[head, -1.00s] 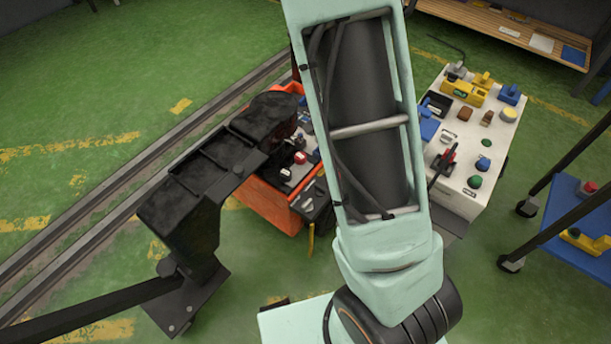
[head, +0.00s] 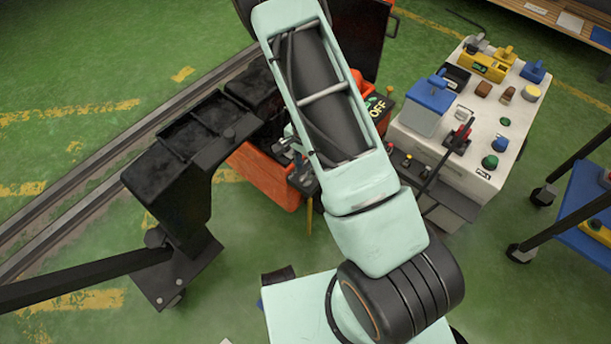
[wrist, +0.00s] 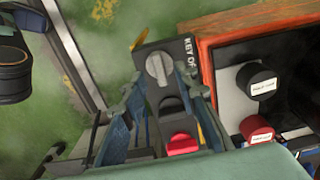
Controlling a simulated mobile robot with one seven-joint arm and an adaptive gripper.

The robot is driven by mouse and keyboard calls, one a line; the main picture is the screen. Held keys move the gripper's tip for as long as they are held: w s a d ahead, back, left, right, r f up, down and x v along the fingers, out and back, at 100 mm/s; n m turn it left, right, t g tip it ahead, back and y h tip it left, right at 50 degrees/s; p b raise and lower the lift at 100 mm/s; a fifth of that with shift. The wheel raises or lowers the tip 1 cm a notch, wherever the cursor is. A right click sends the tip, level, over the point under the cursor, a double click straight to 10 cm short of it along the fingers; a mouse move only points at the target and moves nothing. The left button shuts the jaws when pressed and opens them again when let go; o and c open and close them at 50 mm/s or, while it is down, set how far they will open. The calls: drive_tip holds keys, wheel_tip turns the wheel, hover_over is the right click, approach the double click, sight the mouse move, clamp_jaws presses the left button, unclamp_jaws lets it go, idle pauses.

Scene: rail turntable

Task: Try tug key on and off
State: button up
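The orange tug (head: 262,178) stands left of my arm in the head view, partly hidden by it. In the wrist view a dark key panel (wrist: 190,72) carries white lettering that starts "KEY OF". A grey key knob (wrist: 159,68) sits on it, with a red knob (wrist: 182,143) lower down. My gripper (wrist: 162,82) is open, its two blue-grey fingers on either side of the panel in the picture. The key knob shows between the fingertips; no contact with it is visible. In the head view my gripper (head: 286,144) is partly hidden at the tug.
Black and red round knobs (wrist: 256,77) lie right of the fingers in the wrist view. A white cart (head: 410,145) with a blue box (head: 428,108) and several controls stands right of my arm. A black bracket-like structure (head: 165,185) stands at left, beside the rails. Green floor is clear farther left.

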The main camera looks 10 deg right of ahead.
sight(305, 175)
drive_tip(key=shift+f+b, duration=0.3)
drive_tip(key=shift+f, duration=1.3)
drive_tip(key=shift+c, duration=0.3)
clamp_jaws()
